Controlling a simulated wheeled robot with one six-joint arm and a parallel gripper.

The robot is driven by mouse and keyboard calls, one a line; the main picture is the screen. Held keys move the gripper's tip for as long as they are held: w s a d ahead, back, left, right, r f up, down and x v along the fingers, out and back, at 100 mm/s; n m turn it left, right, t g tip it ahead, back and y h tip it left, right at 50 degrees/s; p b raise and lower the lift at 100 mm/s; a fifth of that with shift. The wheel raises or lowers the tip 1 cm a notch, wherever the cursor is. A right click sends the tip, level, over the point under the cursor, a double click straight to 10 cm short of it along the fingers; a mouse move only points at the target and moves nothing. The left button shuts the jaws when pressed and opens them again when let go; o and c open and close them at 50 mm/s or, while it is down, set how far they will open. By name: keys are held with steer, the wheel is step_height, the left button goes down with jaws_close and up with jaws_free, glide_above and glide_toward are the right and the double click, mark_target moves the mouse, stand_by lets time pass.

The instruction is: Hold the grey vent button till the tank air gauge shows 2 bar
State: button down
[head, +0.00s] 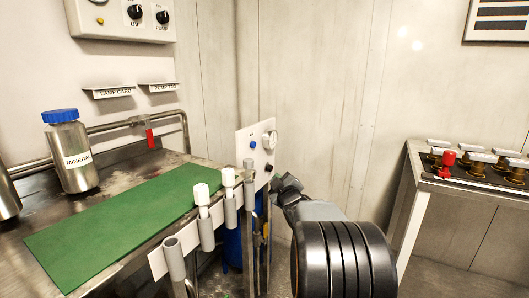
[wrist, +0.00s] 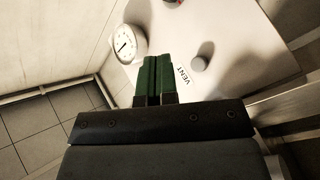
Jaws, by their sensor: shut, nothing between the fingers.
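The grey vent button (wrist: 198,63) is a small round knob on a white panel, beside the printed word VENT, in the wrist view. The round air gauge (wrist: 125,43) is on the same panel to the left; its dark needle shows, but the scale is too small to read. My gripper (wrist: 153,62) has green fingers closed together and empty. Its tips appear between gauge and button, left of the button; I cannot tell their distance from the panel. In the head view the white panel (head: 243,140) carries the gauge (head: 269,139), and my gripper (head: 277,183) is low beside it.
A green mat (head: 110,225) covers the bench on the left, with a MINERAL bottle (head: 72,155) behind it. Grey tube holders (head: 206,232), some with white-capped tubes, line the bench's front edge near my arm. A side counter with a red-handled valve (head: 447,160) stands at right.

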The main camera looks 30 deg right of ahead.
steer(key=s+d+f+n+p, duration=0.1)
steer(key=s+d+f+p, duration=0.1)
steer(key=d+p, duration=0.4)
steer(key=a+n+t+y, duration=0.1)
steer(key=n, duration=0.1)
steer(key=a+r+n+t+y, duration=0.1)
steer(key=n+t+y, duration=0.1)
steer(key=n, duration=0.1)
steer(key=s+a+n+t+y, duration=0.1)
steer(key=n, duration=0.1)
steer(key=shift+a+r+t+y+p, duration=0.3)
steer(key=shift+a+r+y+p, duration=0.05)
steer(key=shift+r+y+p, duration=0.05)
steer(key=shift+w, duration=0.15)
steer(key=w+a, duration=0.4)
steer(key=w, duration=0.3)
steer(key=shift+w+p, duration=0.25)
steer(key=shift+p, duration=0.1)
steer(key=shift+w+a+f+b, duration=0.1)
steer(key=shift+w+a+b, duration=0.1)
steer(key=shift+b, duration=0.35)
stand_by(1.1)
